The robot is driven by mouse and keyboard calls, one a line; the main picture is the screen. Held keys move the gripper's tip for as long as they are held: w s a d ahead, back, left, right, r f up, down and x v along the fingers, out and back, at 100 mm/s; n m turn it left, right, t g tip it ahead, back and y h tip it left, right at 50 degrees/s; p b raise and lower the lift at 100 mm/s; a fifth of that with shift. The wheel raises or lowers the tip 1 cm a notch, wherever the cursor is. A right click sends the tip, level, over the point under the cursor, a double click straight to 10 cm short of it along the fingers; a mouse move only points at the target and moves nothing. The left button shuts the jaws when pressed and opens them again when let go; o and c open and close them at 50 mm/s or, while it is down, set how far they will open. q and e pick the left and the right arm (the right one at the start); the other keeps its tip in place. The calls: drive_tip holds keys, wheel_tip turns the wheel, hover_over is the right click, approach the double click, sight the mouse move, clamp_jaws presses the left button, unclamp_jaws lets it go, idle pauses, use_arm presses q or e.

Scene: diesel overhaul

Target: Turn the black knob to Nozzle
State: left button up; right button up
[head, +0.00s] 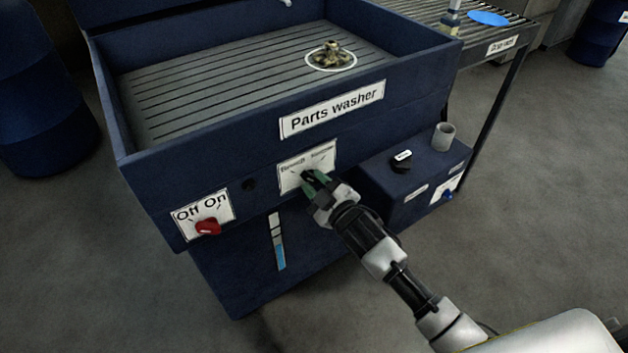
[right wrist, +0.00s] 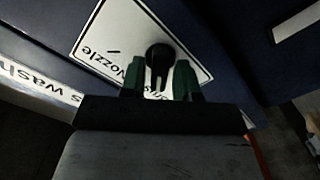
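The black knob (right wrist: 158,60) sits on a white label plate (head: 297,165) on the front of the blue parts washer. In the right wrist view the plate (right wrist: 110,38) appears turned over, with the word Nozzle readable left of the knob. My right gripper (head: 310,180) is at the plate and mostly hides the knob in the head view. In the right wrist view its green fingers (right wrist: 159,82) stand apart on either side of the knob, with its narrow grip between them. I cannot tell whether they touch it. My left gripper is not in view.
A red Off/On knob (head: 208,227) is on the washer front at lower left. A blue box (head: 415,190) with a black knob (head: 402,161) and a grey cup (head: 443,137) juts out at right. A brass-coloured part (head: 331,56) lies on the slatted washer top.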

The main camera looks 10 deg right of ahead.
drive_tip(key=c, duration=0.3)
drive_tip(key=m+p, duration=0.3)
drive_tip(key=m, duration=0.2)
drive_tip(key=shift+d+r, duration=0.1)
drive_tip(key=m+p, duration=0.2)
drive_tip(key=m, duration=0.6)
drive_tip(key=shift+d, duration=0.1)
drive_tip(key=m, duration=0.3)
drive_tip(key=shift+f, duration=0.2)
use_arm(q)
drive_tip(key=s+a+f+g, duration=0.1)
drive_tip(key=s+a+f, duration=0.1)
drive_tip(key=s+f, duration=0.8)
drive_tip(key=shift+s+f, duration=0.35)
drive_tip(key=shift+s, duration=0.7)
use_arm(e)
drive_tip(key=o, duration=1.5)
drive_tip(key=shift+w+r, duration=0.1)
drive_tip(key=shift+c, duration=0.2)
